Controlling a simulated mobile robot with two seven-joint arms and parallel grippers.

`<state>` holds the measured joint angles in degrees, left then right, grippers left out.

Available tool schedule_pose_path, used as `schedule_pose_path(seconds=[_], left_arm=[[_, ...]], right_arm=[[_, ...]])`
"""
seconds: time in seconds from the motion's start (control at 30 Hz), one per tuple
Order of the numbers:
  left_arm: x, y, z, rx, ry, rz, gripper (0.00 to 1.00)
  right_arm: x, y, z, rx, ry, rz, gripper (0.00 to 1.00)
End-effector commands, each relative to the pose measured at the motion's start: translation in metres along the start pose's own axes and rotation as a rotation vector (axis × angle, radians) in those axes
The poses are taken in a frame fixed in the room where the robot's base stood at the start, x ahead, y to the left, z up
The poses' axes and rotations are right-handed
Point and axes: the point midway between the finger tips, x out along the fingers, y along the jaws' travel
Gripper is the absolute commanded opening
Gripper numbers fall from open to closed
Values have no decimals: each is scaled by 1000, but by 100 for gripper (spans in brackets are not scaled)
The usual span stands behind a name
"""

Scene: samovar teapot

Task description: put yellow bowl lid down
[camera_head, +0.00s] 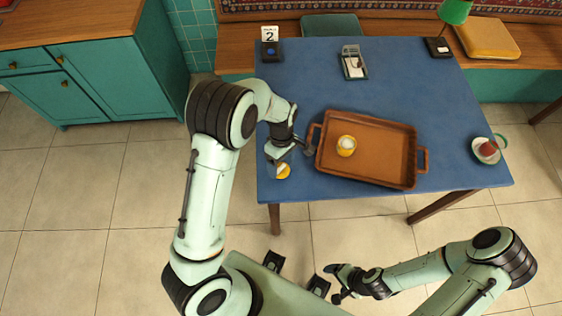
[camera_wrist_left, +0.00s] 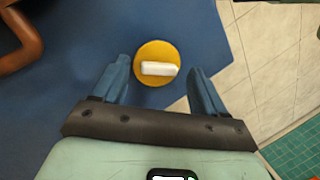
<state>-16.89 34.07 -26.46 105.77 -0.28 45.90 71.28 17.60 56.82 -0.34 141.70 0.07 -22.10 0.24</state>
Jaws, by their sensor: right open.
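The yellow lid (camera_head: 283,171) with a white bar handle appears to lie on the blue table near its left front edge. In the left wrist view the lid (camera_wrist_left: 142,78) shows between the fingertips. My left gripper (camera_head: 289,158) is open over the lid; in the wrist view its fingers (camera_wrist_left: 159,70) are spread apart with a gap on each side of the handle. The yellow bowl (camera_head: 346,152) stands uncovered on the brown tray (camera_head: 385,177), with something white inside. My right gripper (camera_head: 338,284) is open and empty, in front of the table.
The blue table (camera_head: 310,80) has free room behind the tray. A cup with red contents on a saucer (camera_head: 487,149) stands at the right. A small tray (camera_head: 353,63), a number 2 sign (camera_head: 270,35) and a green lamp (camera_head: 456,12) are at the back.

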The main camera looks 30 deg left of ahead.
Motion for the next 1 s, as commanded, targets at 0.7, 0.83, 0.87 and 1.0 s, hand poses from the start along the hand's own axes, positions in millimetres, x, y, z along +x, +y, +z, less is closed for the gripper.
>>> schedule_pose_path(seconds=[0.7,0.83,0.87,1.0], left_arm=[[-107,0,0,0,1,4,72],[-119,0,0,0,1,2,72],[-121,0,0,0,1,1,72],[-123,-1,0,0,1,0,72]], right_arm=[[-19,-10,-8,-5,13,-5,85],[-21,-11,-9,-5,14,-5,85],[-21,-11,-9,-5,14,-5,85],[-22,-11,-9,-5,15,-5,85]])
